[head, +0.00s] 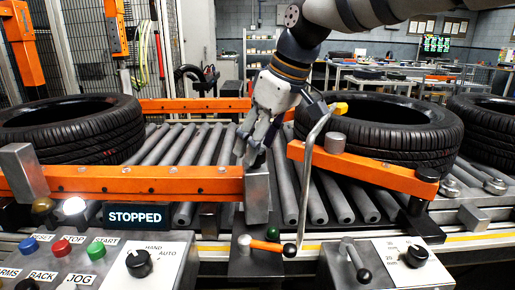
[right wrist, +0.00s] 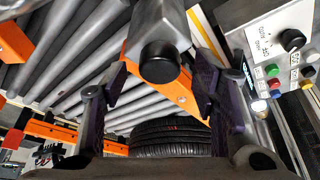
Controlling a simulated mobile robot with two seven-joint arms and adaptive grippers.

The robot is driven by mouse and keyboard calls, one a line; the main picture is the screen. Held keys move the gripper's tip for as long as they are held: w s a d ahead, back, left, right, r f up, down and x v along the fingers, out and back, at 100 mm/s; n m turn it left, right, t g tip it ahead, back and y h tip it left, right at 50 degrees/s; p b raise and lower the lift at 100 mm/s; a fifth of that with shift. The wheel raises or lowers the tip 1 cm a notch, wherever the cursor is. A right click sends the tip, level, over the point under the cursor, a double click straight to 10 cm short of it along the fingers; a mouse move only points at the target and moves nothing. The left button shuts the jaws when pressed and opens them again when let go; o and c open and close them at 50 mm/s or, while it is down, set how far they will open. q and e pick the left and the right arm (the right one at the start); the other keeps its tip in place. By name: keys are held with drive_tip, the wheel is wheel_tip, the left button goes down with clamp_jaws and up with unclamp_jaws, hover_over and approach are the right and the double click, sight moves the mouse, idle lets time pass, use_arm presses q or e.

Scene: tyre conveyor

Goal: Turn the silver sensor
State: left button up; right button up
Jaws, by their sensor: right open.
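The silver sensor (head: 257,194) is an upright grey metal block at the right end of the front orange rail. In the right wrist view a silver body (right wrist: 158,20) with a round black face appears between my finger pads; it looks like the same sensor. My right gripper (head: 252,150) points down just above and behind the block in the head view. It is open, with one dark finger on each side of the silver body in the right wrist view (right wrist: 160,72). I cannot tell whether a finger touches it. My left gripper is not in view.
A tyre (head: 72,128) lies on the rollers at left, another (head: 378,128) at right behind an orange bar (head: 362,168). A bent grey lever (head: 308,165) with a yellow tip stands right of my gripper. Panels with knobs and buttons (head: 97,250) line the front; a display (head: 134,217) reads STOPPED.

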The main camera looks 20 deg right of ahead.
drive_tip(key=shift+w+a+f, duration=0.15)
drive_tip(key=shift+w+f, duration=0.1)
drive_tip(key=shift+f, duration=0.4)
drive_tip(key=shift+c, duration=0.6)
drive_tip(key=c, duration=1)
drive_tip(key=shift+m, duration=0.7)
drive_tip(key=shift+c, duration=0.2)
drive_tip(key=o, duration=1.2)
drive_tip(key=shift+c, duration=0.2)
